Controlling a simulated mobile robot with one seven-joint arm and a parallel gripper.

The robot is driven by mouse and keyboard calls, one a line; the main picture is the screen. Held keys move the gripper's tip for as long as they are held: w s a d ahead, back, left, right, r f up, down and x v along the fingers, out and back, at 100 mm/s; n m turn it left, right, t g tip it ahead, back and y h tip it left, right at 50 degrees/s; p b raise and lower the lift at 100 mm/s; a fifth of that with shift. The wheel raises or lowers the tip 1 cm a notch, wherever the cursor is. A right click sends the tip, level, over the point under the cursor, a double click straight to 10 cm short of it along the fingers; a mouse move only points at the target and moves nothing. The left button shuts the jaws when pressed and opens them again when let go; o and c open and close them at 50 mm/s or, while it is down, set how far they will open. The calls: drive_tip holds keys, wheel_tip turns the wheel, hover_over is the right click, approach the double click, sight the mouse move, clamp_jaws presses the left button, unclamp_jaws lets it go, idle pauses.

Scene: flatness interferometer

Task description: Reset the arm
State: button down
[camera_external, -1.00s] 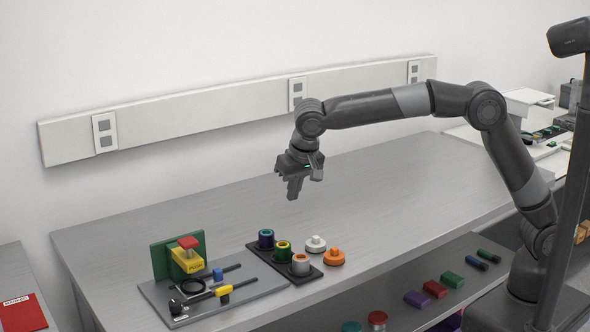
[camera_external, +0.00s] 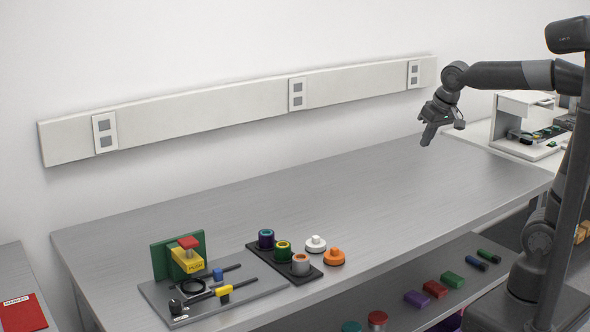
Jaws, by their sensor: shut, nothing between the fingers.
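My gripper (camera_external: 427,134) is at the right of the external view, in the air over the far right part of the grey workbench. It is shut and holds nothing. Its fingers point down and slightly left. My arm (camera_external: 505,76) stretches left from the column at the right edge, and its elbow is hidden there. The gripper is well apart from everything on the bench.
The grey bench (camera_external: 330,190) is clear in its middle and back. At its front left are a fixture plate (camera_external: 262,286) with a yellow and red push block (camera_external: 188,256), a black tray (camera_external: 257,252) with several cylinders, a white knob (camera_external: 315,244) and an orange knob (camera_external: 334,257).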

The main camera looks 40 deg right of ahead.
drive_tip(key=s+d+f+t, duration=0.1)
drive_tip(key=s+d+f, duration=0.5)
drive_tip(key=s+d, duration=0.5)
drive_tip(key=shift+s+f+h, duration=0.3)
drive_tip(key=shift+s+f, duration=0.1)
drive_tip(key=shift+s, duration=0.5)
